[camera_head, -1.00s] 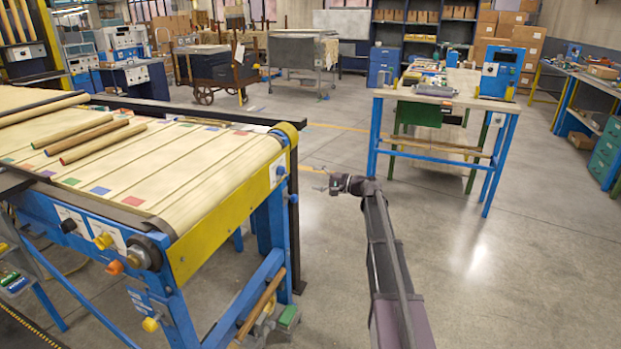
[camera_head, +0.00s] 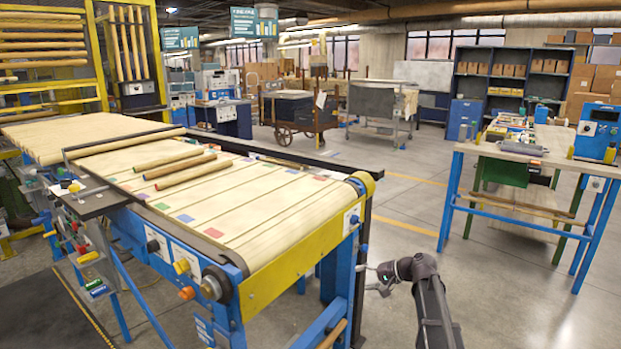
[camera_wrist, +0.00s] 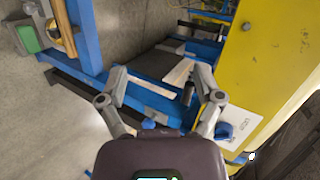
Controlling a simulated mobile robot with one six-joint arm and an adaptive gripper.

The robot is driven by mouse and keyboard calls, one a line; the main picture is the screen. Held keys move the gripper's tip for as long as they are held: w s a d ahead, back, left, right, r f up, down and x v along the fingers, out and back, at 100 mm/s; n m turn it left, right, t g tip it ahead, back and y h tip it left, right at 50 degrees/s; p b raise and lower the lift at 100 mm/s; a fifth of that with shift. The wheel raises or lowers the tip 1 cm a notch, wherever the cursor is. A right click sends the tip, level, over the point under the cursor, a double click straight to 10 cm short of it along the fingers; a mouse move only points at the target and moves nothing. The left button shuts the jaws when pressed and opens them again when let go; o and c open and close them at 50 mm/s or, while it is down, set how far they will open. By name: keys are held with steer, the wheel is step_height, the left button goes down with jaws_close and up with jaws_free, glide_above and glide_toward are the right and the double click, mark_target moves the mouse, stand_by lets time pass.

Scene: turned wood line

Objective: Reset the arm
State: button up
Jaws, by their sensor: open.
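My gripper (camera_head: 372,280) is at the end of my arm, in the gap right of the conveyor's end in the head view. In the wrist view my gripper (camera_wrist: 155,88) has its two fingers spread, with nothing between them. The fingers point toward the blue legs and yellow side plate (camera_wrist: 262,65) of the conveyor frame. I cannot tell from these views how far the fingertips are from the frame.
The conveyor (camera_head: 275,210) carries several wooden rods (camera_head: 186,171) on its cream belt. A blue-framed workbench (camera_head: 545,157) stands to the right. Open concrete floor (camera_head: 500,285) lies between them. A wooden cart (camera_head: 300,110) stands farther back.

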steer(key=s+f+n+g+h, duration=0.2)
steer(key=s+f+h, duration=0.15)
steer(key=s, duration=0.55)
steer(key=s+f+n+g+h, duration=0.1)
steer(key=s+f+h, duration=0.25)
steer(key=s, duration=0.55)
steer(key=s+f+n+g+h, duration=0.2)
steer(key=s+h, duration=0.2)
steer(key=s, duration=0.4)
step_height(320, 180, up, 20)
steer(key=p, duration=2)
steer(key=shift+p, duration=0.3)
steer(key=shift+r, duration=0.1)
